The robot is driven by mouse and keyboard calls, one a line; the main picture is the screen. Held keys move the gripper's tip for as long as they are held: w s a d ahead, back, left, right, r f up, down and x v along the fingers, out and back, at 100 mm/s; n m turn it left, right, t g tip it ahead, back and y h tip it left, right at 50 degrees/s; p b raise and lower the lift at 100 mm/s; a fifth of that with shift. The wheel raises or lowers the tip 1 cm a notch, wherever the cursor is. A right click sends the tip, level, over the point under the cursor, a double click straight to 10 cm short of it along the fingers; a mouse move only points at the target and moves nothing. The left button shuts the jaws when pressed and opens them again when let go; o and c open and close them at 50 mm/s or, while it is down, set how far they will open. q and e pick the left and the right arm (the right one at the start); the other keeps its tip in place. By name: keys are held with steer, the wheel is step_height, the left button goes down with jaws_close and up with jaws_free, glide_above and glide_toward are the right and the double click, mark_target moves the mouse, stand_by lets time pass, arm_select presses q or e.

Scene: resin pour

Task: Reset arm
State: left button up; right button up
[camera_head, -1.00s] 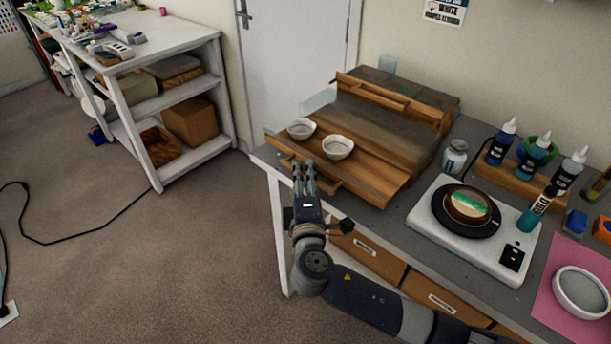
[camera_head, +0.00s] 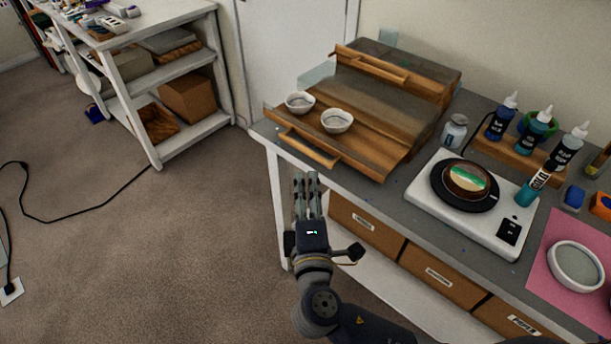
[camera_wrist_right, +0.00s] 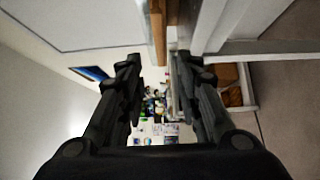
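My right gripper (camera_head: 307,182) is in front of the workbench's left end, below and apart from the wooden tray's handle. Its arm comes in from the bottom of the head view. In the right wrist view its two fingers (camera_wrist_right: 158,62) stand apart with nothing held between them. My left gripper is not in view.
A wooden tray (camera_head: 375,160) with two white bowls (camera_head: 337,121) juts over the bench's front edge. A white device (camera_head: 424,200) bearing a resin piece (camera_head: 467,181), several bottles (camera_head: 499,118) and a pink mat (camera_head: 541,284) are to the right.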

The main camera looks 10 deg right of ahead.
steer(key=shift+s, duration=0.25)
stand_by(0.3)
step_height(320, 180, down, 21)
steer(key=w+d+g, duration=0.1)
steer(key=d+g, duration=0.2)
steer(key=g, duration=0.2)
steer(key=s+d+f+m+g, duration=0.2)
steer(key=s+f, duration=0.1)
steer(key=f, duration=0.6)
steer(key=s+d+f+m+g, duration=0.1)
steer(key=s+d+f+g, duration=0.2)
steer(key=f, duration=0.5)
steer(key=s+d+f+m+g+y, duration=0.1)
steer(key=s+d+f+m+g, duration=0.25)
steer(key=s+f, duration=1)
steer(key=s+d+f+m+g, duration=0.1)
steer(key=s+f+m, duration=0.3)
steer(key=s, duration=0.7)
steer(key=s+d+f+m+g+y, duration=0.1)
steer(key=s+d+f+m+g, duration=0.1)
steer(key=s, duration=0.9)
step_height(320, 180, down, 2)
steer(key=shift+d+f+m, duration=0.15)
steer(key=shift+d+m, duration=0.05)
steer(key=shift+m, duration=0.65)
